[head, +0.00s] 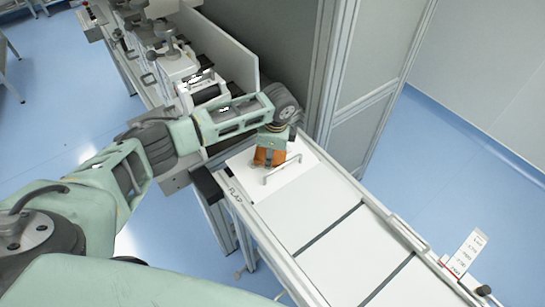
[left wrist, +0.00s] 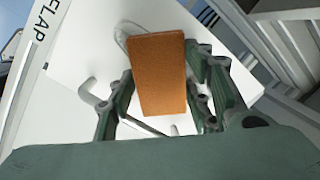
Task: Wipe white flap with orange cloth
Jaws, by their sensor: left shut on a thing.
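The orange cloth (left wrist: 158,75) is a flat rectangular block between the fingers of my left gripper (left wrist: 160,95), which is shut on it. In the head view the orange cloth (head: 270,157) shows under my left gripper (head: 272,150), over the white flap (head: 290,183). The white flap (left wrist: 85,50) has a metal bar handle (head: 283,168) beside the cloth, and the label FLAP stands at its left edge. I cannot tell whether the cloth touches the flap. My right gripper is in neither view.
A white conveyor-like bed (head: 335,250) with dark seams runs toward the lower right. A tall grey cabinet (head: 350,80) stands behind the flap. Machine parts (head: 180,65) line the upper left. A small white sign (head: 466,252) stands at the right. Blue floor is open on both sides.

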